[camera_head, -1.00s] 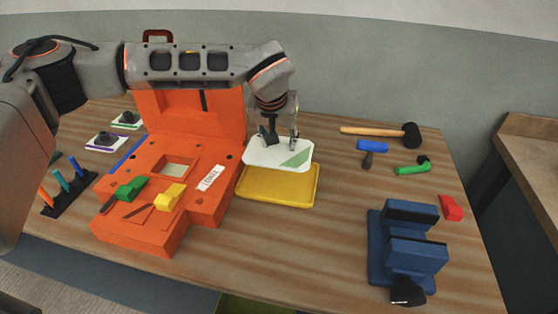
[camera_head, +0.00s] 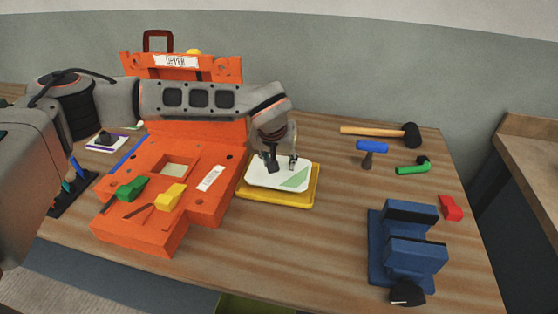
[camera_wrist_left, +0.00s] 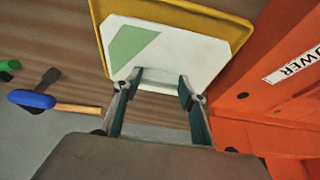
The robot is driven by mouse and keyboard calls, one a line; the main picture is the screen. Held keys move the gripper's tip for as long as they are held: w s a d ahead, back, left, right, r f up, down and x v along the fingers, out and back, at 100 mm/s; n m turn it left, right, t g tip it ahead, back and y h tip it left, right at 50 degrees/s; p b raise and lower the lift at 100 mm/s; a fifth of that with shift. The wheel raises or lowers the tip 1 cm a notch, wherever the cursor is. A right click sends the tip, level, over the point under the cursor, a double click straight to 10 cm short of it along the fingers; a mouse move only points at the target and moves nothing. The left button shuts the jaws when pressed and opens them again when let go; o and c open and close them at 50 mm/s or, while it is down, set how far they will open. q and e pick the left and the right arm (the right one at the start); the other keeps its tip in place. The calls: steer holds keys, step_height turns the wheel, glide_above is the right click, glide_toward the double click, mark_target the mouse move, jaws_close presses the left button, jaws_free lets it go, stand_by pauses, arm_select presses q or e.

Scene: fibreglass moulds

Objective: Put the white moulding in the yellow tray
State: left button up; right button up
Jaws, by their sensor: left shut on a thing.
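The white moulding (camera_head: 265,175) is a flat white plate with a green triangle on one corner. In the left wrist view the white moulding (camera_wrist_left: 185,55) also shows over the yellow tray (camera_wrist_left: 215,18). My left gripper (camera_head: 282,168) is shut on the moulding's far edge. In the left wrist view the fingers (camera_wrist_left: 158,85) are at that edge. I cannot tell whether the moulding touches the tray floor. My right gripper is not in view.
The orange mould (camera_head: 140,226) stands directly left of the tray, with its upper part (camera_head: 215,68) raised behind. A blue vise (camera_head: 375,250) is at the right. The table between tray and vise is clear.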

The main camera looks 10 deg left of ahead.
arm_select(q)
steer(key=o, duration=1.2)
steer(key=shift+o, duration=0.2)
steer(key=shift+s+r, duration=0.1)
steer(key=shift+r, duration=0.45)
steer(key=v, duration=1.1)
steer(key=shift+s+b, duration=0.15)
steer(key=shift+b, duration=0.15)
